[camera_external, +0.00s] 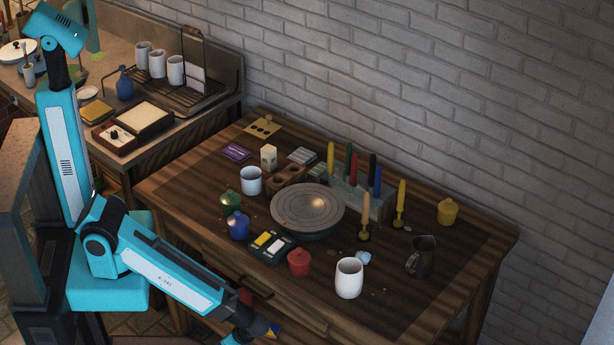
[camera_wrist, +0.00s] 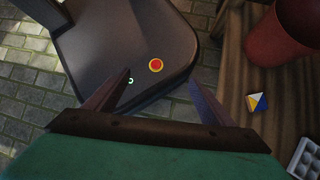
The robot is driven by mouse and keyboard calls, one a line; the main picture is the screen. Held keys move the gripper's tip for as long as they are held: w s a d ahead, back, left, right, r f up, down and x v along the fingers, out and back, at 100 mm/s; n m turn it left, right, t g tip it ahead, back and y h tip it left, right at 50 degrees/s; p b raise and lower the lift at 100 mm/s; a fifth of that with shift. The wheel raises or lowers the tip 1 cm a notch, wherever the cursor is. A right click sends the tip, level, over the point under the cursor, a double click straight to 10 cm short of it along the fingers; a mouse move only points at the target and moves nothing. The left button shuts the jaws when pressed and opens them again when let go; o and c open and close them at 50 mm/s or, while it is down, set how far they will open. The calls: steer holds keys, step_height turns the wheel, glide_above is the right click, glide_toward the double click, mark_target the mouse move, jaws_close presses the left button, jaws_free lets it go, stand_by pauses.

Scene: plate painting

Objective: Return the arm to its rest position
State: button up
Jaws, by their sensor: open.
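My arm reaches from the left toward the lower middle in the external view. My gripper (camera_external: 258,330) is low at the front edge of the wooden table (camera_external: 428,315), partly cut off by the picture's bottom. In the wrist view the two fingers of my gripper (camera_wrist: 165,82) stand apart, with nothing held between them. The brick-paved floor (camera_wrist: 35,100) shows below.
On the table are a red pot (camera_external: 299,263), a white cup (camera_external: 349,279), a dark jug (camera_external: 421,257) and coloured candles (camera_external: 352,165). A side counter (camera_external: 190,132) stands at the back left. In the wrist view a small blue, white and yellow piece (camera_wrist: 257,103) lies at the right.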

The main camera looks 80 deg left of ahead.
steer(key=f+n+h, duration=0.1)
steer(key=n, duration=0.2)
steer(key=s+f+n+h, duration=0.1)
steer(key=n, duration=0.1)
steer(key=s+f+n+t+h, duration=0.1)
steer(key=f+n, duration=0.1)
steer(key=n, duration=0.1)
steer(key=shift+d+n+h, duration=0.3)
